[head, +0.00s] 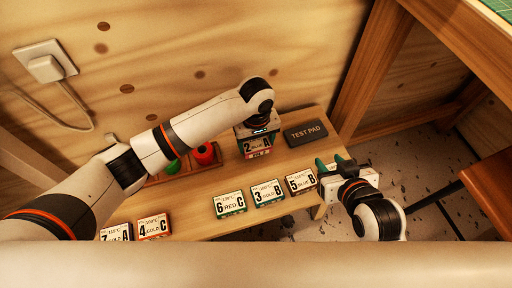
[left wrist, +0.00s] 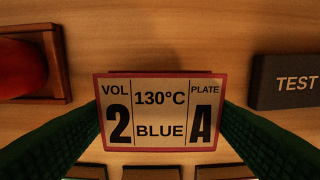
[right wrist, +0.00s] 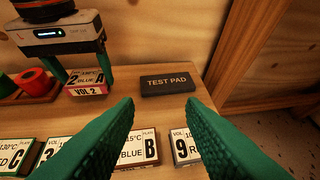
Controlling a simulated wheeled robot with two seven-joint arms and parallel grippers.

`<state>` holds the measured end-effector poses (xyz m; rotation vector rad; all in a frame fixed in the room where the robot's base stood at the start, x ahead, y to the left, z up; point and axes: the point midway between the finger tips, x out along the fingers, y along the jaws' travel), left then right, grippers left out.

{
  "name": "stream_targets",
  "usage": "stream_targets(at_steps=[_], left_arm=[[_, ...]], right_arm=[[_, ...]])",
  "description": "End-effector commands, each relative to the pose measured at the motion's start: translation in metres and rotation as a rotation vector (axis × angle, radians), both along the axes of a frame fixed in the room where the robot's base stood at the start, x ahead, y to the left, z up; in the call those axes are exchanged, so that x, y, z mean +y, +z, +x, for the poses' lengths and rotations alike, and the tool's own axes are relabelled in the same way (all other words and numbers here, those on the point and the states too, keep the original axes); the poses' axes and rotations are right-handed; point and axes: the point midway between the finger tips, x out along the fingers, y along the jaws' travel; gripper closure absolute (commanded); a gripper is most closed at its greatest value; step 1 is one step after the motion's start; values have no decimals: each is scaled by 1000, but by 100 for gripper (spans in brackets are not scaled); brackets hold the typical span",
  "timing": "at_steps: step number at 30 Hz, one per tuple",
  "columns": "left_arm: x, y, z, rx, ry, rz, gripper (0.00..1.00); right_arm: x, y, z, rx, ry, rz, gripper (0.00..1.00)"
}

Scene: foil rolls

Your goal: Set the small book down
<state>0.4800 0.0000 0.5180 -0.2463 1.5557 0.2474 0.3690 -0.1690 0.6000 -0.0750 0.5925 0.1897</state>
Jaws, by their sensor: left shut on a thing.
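The small book (head: 257,146), labelled VOL 2, 130°C, BLUE, plate A, has a red edge. My left gripper (head: 256,132) is shut on it, left of the test pad. In the left wrist view the book (left wrist: 160,112) sits between the green fingers, label facing the camera. It also shows in the right wrist view (right wrist: 87,83), held roughly upright near the table; I cannot tell whether it touches. My right gripper (head: 330,165) is open and empty near the table's right edge; its fingers (right wrist: 160,125) are wide apart.
A dark TEST PAD (head: 305,133) lies at the table's back right. Books labelled 6 (head: 230,204), 3 (head: 267,193), 5 (head: 301,182) and 4 (head: 154,226) line the front. A wooden tray (left wrist: 62,70) with a red object (head: 205,153) stands left.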

Motion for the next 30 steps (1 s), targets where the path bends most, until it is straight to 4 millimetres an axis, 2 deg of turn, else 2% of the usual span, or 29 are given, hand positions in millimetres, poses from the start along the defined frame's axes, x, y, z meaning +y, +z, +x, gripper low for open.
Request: stream_targets(at_steps=[3, 10, 23, 24, 27, 30], left_arm=[[1, -17, 0, 2, 1, 2, 52], [1, -32, 0, 0, 0, 1, 52], [0, -34, 0, 0, 0, 0, 52], [0, -34, 0, 0, 0, 0, 21], [0, -34, 0, 0, 0, 0, 6], [0, -34, 0, 0, 0, 0, 6]], right_arm=[[7, 13, 15, -127, 10, 30, 64], [15, 41, 29, -304, 21, 72, 64], [14, 39, 28, -286, 20, 68, 64], [14, 39, 28, -286, 20, 68, 64], [14, 39, 28, -287, 20, 68, 64], [14, 39, 28, -287, 19, 67, 64]])
